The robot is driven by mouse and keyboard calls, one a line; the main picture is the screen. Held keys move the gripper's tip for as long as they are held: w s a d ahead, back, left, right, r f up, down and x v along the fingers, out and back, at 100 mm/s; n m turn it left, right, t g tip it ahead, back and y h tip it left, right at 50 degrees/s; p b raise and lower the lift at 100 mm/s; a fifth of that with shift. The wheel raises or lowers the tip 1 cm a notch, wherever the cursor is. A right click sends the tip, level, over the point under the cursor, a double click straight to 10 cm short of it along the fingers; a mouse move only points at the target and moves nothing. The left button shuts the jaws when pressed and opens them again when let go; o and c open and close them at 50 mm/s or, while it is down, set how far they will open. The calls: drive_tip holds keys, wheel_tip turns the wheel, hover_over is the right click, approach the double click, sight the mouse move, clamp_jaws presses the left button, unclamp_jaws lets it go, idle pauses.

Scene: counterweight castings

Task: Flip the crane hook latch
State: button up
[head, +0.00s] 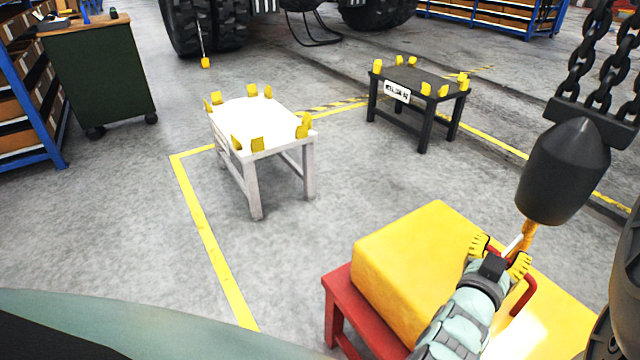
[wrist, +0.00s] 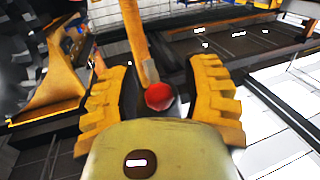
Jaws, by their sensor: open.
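The crane's black hook block (head: 562,172) hangs from chains at the right of the head view. A yellow-orange hook (head: 528,236) shows below it, partly hidden by my gripper. A thin pale piece (head: 513,243) lies beside the hook between my fingers; I cannot tell if it is the latch. My gripper (head: 499,254) is open at the hook, its ridged yellow fingers apart. In the wrist view, a tan-orange bar (wrist: 142,45) with a red rounded end (wrist: 159,96) lies between the open fingers of my gripper (wrist: 160,72). Contact with either finger is not clear.
A yellow casting (head: 420,245) with a red handle (head: 526,296) rests on a red stand (head: 346,308) below the hook. A white stand (head: 262,125) and a black stand (head: 420,80) stand further back.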

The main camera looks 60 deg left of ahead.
clamp_jaws()
drive_tip(key=shift+w, duration=0.1)
idle(0.4)
drive_tip(key=shift+w+f+n+t+y+b, duration=0.45)
drive_tip(key=shift+t+b, duration=0.65)
drive_tip(key=shift+b, duration=0.9)
drive_tip(key=shift+w+f+n+t+y+b, duration=0.25)
drive_tip(key=shift+f+n+t+y+b, duration=0.65)
drive_tip(key=shift+b, duration=1.05)
drive_tip(key=shift+w+f+n+t+y+b, duration=0.3)
drive_tip(key=shift+t+b, duration=1)
drive_tip(key=shift+b, duration=0.7)
drive_tip(key=shift+r, duration=0.1)
